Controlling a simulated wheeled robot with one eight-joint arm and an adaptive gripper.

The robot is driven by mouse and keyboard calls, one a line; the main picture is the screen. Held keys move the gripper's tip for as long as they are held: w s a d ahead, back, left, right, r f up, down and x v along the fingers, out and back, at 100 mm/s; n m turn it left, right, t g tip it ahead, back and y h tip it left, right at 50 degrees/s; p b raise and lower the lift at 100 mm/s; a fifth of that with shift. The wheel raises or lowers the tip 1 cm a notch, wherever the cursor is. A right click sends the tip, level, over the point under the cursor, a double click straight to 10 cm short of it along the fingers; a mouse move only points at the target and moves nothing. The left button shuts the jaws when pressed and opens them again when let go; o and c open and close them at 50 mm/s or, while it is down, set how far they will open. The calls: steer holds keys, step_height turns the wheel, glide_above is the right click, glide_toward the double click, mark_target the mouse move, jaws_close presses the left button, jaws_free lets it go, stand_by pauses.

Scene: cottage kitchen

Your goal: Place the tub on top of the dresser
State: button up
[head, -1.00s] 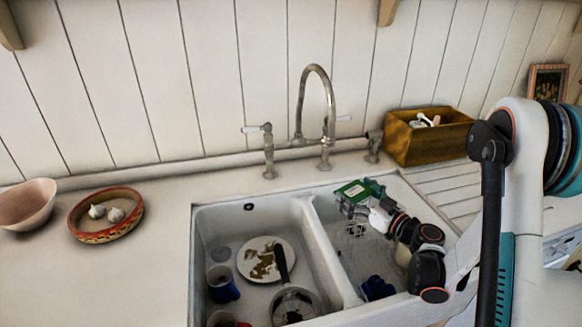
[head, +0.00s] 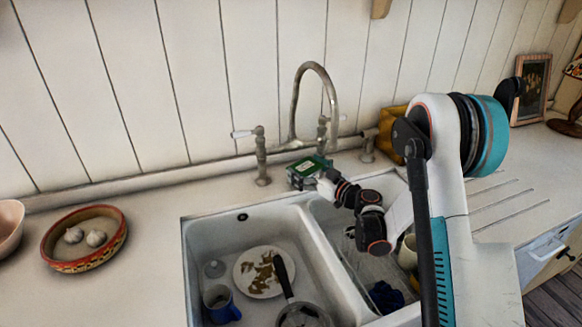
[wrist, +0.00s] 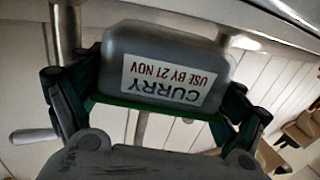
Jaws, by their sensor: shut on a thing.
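The tub (head: 307,166) shows green on top in the head view, in front of the tap's base and by the back rim of the sink. In the wrist view the tub (wrist: 165,68) is grey with a green edge and a white label reading "CURRY USE BY 21 NOV", upside down in the picture. My gripper (head: 304,178) is shut on the tub, one finger at each side in the wrist view. No dresser can be made out in either view.
The double sink (head: 196,245) holds a dirty plate (head: 243,281), a blue mug (head: 232,311) and a pan. The tap (head: 333,95) stands close behind the tub. A bowl with garlic (head: 62,264) is on the left counter.

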mark_target(297, 163)
steer(key=x, duration=0.3)
steer(key=shift+w+a+b, duration=0.1)
steer(key=shift+w+b, duration=0.05)
steer(key=shift+b, duration=0.15)
steer(key=b+x, duration=0.1)
steer(key=x, duration=0.2)
steer(key=shift+w+a, duration=0.2)
steer(key=shift+a, duration=0.05)
steer(key=shift+s+d+f+b, duration=0.1)
steer(key=shift+f+b, duration=0.3)
steer(key=shift+f, duration=0.35)
steer(key=shift+d, duration=0.1)
steer(key=shift+f, duration=0.2)
steer(key=o, duration=1.2)
steer(key=shift+r, duration=0.1)
steer(key=shift+c, duration=0.2)
